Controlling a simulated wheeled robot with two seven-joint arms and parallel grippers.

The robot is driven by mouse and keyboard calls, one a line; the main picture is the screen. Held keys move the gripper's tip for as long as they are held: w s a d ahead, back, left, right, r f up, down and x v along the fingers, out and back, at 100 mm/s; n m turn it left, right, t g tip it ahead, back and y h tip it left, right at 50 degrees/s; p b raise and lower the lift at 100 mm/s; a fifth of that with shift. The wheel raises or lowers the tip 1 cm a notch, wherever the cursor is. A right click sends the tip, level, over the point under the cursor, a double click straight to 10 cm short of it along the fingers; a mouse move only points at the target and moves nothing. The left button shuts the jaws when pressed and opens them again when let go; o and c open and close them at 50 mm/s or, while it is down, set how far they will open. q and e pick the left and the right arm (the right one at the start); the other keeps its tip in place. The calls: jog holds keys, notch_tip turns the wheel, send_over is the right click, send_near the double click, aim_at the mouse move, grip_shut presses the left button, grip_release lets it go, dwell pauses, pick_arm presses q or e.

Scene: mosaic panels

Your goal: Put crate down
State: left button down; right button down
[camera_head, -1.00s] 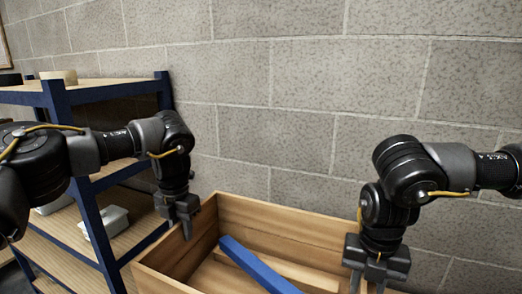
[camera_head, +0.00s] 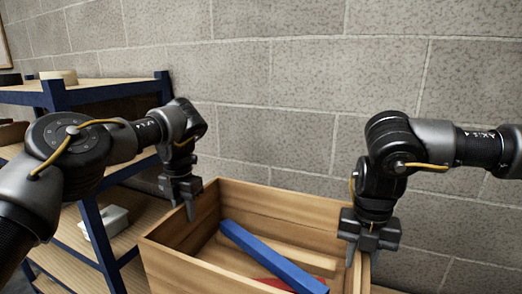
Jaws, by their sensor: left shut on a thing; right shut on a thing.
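A wooden crate (camera_head: 180,268) with an open top is at the bottom middle of the head view. A blue bar (camera_head: 268,256) lies slanted inside it beside a plain wooden strip, and part of a red thing (camera_head: 276,284) shows at the bottom. My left gripper (camera_head: 191,212) is shut on the crate's left wall. My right gripper (camera_head: 356,256) is shut on the crate's right wall.
A shelf unit with blue posts (camera_head: 100,235) and wooden boards stands at the left, close to my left arm. A light grey container (camera_head: 112,219) sits on one of its boards. A grey block wall (camera_head: 290,80) rises behind the crate.

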pick_arm(q)
jog(key=shift+w+a+r, duration=0.1)
jog(key=shift+w+r, duration=0.05)
jog(key=shift+r, duration=0.2)
pick_arm(e)
jog(key=shift+d+r, duration=0.1)
jog(key=shift+r, duration=0.15)
